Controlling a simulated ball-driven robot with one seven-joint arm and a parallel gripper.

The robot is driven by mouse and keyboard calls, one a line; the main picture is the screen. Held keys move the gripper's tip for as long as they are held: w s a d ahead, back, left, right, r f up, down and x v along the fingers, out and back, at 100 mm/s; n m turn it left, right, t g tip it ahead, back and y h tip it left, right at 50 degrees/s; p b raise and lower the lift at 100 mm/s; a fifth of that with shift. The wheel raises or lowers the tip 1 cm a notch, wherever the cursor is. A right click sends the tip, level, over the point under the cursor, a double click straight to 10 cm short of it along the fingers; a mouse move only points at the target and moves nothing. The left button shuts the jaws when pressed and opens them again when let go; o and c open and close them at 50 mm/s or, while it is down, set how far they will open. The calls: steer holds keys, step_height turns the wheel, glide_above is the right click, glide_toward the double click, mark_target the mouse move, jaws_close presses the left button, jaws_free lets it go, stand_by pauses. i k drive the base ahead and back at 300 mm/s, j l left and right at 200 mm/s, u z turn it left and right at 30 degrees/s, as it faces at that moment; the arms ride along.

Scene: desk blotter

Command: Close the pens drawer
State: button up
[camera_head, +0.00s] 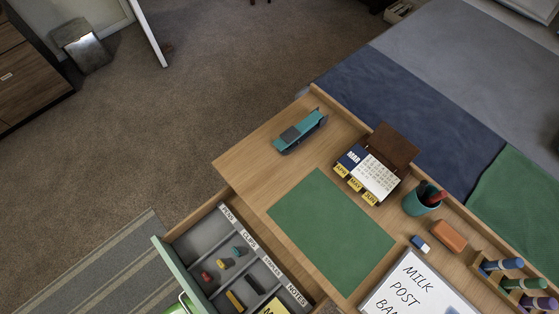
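The drawer (158,243) is pulled out from under the desk's left side, toward the bottom left of the picture. It has a pale green front and grey dividers. Its compartments carry labels, among them PENS, CLIPS and NOTES. The compartment by the PENS label (197,238) looks empty. Small red, yellow and teal items (226,263) lie in the compartments beyond it. A pale curved piece, perhaps the drawer's handle, shows at the front, and the drawer's near end is cut off by the bottom edge. My gripper is not in view.
The wooden desk (246,163) holds a green blotter (330,231), a teal stapler-like item (300,131), a calendar (368,173), a pen cup (422,199) and a whiteboard (418,288). A striped rug (110,275) lies left of the drawer, with open carpet beyond.

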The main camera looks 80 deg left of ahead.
mark_target(193, 247)
steer(key=k+j, duration=0.2)
steer(key=k, duration=0.25)
steer(key=k+j, duration=0.25)
steer(key=k, duration=0.2)
steer(key=k+j, duration=0.2)
steer(key=k, duration=0.25)
steer(key=k+j, duration=0.25)
steer(key=k, duration=0.2)
steer(key=k+j+z, duration=0.1)
steer(key=k+j, duration=0.15)
steer(key=j, duration=0.2)
steer(key=j+z, duration=0.05)
